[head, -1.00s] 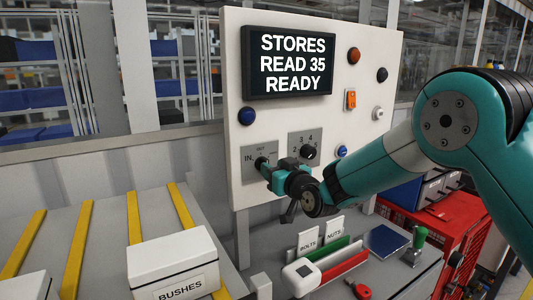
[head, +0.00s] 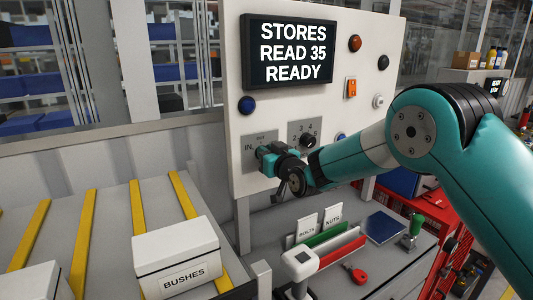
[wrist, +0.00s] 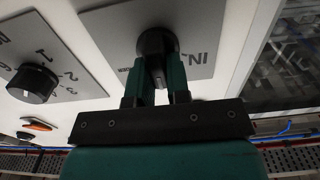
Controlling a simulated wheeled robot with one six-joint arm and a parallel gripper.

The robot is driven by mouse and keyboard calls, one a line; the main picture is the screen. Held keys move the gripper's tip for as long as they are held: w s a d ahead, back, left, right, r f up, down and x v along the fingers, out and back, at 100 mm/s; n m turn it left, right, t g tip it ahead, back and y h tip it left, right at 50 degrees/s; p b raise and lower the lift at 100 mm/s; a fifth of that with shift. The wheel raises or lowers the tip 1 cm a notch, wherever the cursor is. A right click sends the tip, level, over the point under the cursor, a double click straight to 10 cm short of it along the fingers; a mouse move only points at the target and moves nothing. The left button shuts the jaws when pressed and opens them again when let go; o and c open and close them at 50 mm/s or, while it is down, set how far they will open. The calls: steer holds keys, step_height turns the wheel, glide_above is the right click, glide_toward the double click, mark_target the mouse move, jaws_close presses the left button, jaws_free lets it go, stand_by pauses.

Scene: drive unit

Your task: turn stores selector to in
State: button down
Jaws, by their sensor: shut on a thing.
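The stores selector is a black round knob (wrist: 154,42) on a grey plate (wrist: 195,25) marked IN, seen in the wrist view. My gripper (wrist: 158,75) is shut on the knob, with one dark teal finger on each side of its grip bar. In the head view the same plate (head: 248,141) is on the white panel, and my gripper (head: 266,155) covers the knob there. The knob's pointer direction cannot be made out. The screen (head: 290,52) above reads STORES READ 35 READY.
A numbered rotary knob (head: 306,140) sits just right of the selector. Blue, red, black and white buttons and an orange switch (head: 351,88) are on the panel. Below are a BUSHES box (head: 178,262), a file rack and a red key-like item (head: 356,274).

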steer(key=shift+f+b, duration=0.1)
steer(key=shift+b, duration=0.25)
steer(key=n+b, duration=0.1)
steer(key=b, duration=0.1)
steer(key=n+b, duration=0.1)
steer(key=b, duration=0.2)
steer(key=shift+a+f, duration=0.15)
steer(key=shift+f, duration=0.2)
steer(key=n+b, duration=0.2)
steer(key=b, duration=0.3)
steer(key=shift+s+n, duration=0.15)
steer(key=shift+n, duration=0.25)
steer(key=n+b, duration=0.1)
steer(key=b, duration=0.1)
steer(key=n+b, duration=0.2)
steer(key=b, duration=0.1)
steer(key=shift+a+n+b, duration=0.2)
steer(key=shift+n+b, duration=0.1)
steer(key=shift+b, duration=0.05)
steer(key=n+b, duration=0.1)
steer(key=b, duration=0.1)
steer(key=n+b, duration=0.2)
steer(key=shift+s+a+r+n, duration=0.1)
steer(key=shift+s+n, duration=0.05)
steer(key=shift+n, duration=0.15)
steer(key=c, duration=1.1)
jaws_free()
